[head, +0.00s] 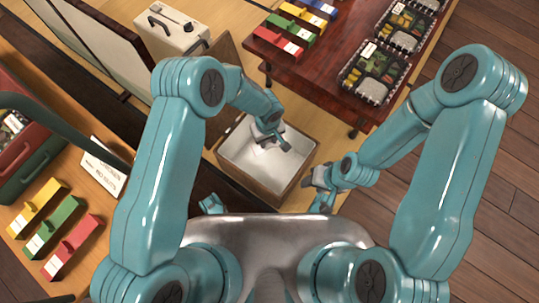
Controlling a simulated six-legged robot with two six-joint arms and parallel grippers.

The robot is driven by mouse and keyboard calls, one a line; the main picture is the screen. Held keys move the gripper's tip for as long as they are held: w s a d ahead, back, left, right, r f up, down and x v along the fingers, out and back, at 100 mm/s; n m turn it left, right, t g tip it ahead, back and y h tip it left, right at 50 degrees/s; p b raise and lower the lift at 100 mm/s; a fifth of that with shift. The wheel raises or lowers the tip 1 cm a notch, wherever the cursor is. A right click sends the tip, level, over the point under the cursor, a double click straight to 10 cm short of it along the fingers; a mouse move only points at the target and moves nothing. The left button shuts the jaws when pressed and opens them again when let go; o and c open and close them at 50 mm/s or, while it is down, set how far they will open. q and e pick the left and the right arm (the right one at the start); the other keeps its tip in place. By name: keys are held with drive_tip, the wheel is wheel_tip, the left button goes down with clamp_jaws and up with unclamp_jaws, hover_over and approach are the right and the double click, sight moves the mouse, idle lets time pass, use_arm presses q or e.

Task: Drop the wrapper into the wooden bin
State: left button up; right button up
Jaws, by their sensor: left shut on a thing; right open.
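The wooden bin (281,172) stands on the floor in the middle, with brown wooden sides and a pale, whitish inside. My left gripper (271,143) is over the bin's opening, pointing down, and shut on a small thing. A whitish patch shows by its fingers, likely the wrapper, but it blends with the pale inside and its shape is unclear. Whether it touches the bin's floor I cannot tell. My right gripper (321,187) is open and empty, just outside the bin's right side.
A dark red table (325,70) behind right holds coloured boxes (283,43) and lunch boxes (375,72). A cream case (170,30) stands at back left. A wooden table at left carries yellow, green and red boxes (57,222) and a white sign (103,168). Plank floor is clear at right.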

use_arm(q)
drive_tip(key=o, duration=1.1)
drive_tip(key=shift+c, duration=0.2)
drive_tip(key=shift+r, duration=0.1)
wheel_tip(320, 180, up, 16)
drive_tip(key=p, duration=0.5)
drive_tip(key=shift+p, duration=0.3)
drive_tip(key=shift+r, duration=0.2)
